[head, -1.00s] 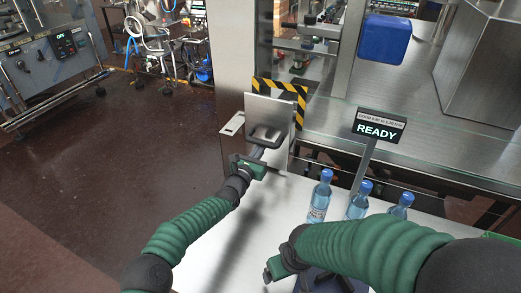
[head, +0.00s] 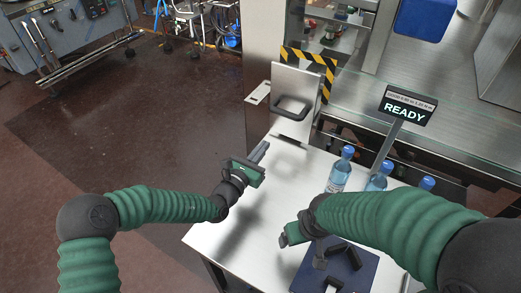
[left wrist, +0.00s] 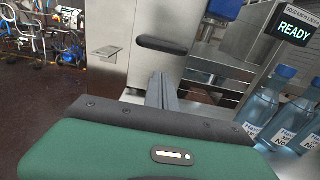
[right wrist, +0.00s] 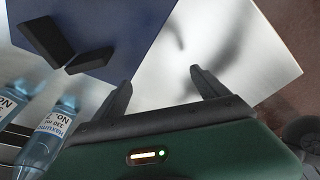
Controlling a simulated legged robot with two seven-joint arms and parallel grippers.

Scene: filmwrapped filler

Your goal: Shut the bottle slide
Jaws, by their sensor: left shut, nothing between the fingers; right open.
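The bottle slide appears to be the upright metal plate (head: 297,78) with a black handle (head: 290,110), in front of a yellow-black striped frame. The handle also shows in the left wrist view (left wrist: 162,45). My left gripper (head: 263,150) is shut and empty, pointing at the plate from the near side, apart from the handle. Blue-capped water bottles (head: 340,172) stand in a row at the right; they also show in the right wrist view (right wrist: 52,130). My right gripper (right wrist: 164,84) is open and empty above the white table; its fingers are unclear in the head view.
A READY sign (head: 406,109) stands on a post behind the bottles. A blue mat (head: 361,270) with black pieces lies on the white table (head: 222,238) near my right gripper. A dark slot (head: 287,141) lies before the plate. A blue bin (head: 424,17) is at top right.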

